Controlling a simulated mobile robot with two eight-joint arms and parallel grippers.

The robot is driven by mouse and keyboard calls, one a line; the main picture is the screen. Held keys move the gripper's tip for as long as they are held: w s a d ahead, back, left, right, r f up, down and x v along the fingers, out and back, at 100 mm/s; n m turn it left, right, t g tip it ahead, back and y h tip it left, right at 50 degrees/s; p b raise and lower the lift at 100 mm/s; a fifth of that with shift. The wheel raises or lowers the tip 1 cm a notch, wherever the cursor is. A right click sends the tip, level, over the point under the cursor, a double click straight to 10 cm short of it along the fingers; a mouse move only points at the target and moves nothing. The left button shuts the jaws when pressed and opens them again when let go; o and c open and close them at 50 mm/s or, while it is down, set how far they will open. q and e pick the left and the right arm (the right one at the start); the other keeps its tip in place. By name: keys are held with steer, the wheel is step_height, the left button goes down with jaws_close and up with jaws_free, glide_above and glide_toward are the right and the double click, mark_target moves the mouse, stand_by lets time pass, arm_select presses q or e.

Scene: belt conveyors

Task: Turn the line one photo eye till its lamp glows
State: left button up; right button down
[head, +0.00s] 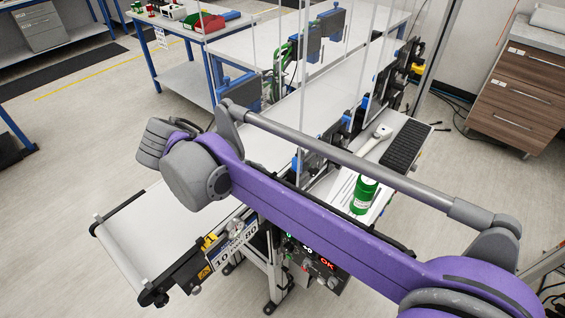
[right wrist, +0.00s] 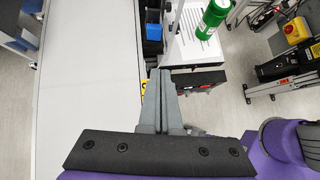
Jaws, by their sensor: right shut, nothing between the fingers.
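The line one belt conveyor (head: 150,225) runs from the lower left up behind my right arm in the head view. On its near side are a white plate marked 10 and 80 (head: 236,246) and a small yellow part (head: 209,243). I cannot tell for sure which part is the photo eye, and I see no lamp on it that I can read. In the right wrist view my right gripper (right wrist: 160,72) is shut and empty, beside the belt edge, over a yellow part (right wrist: 145,87) that it partly hides. My left gripper is not in view.
A control box with a red OK display (head: 327,265) sits below my right arm. A side shelf holds a green bottle (head: 364,194), a white handheld tool (head: 376,138) and a black keyboard (head: 407,146). Blue-and-grey units (head: 239,90) stand along the belt. The belt's lower end is bare.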

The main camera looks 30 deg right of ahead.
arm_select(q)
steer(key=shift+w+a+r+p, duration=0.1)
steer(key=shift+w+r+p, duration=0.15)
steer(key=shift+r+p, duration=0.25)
arm_select(e)
steer(key=d+r+x, duration=0.2)
steer(key=x, duration=1)
steer(key=shift+w, duration=0.35)
steer(key=shift+s+d+f, duration=0.1)
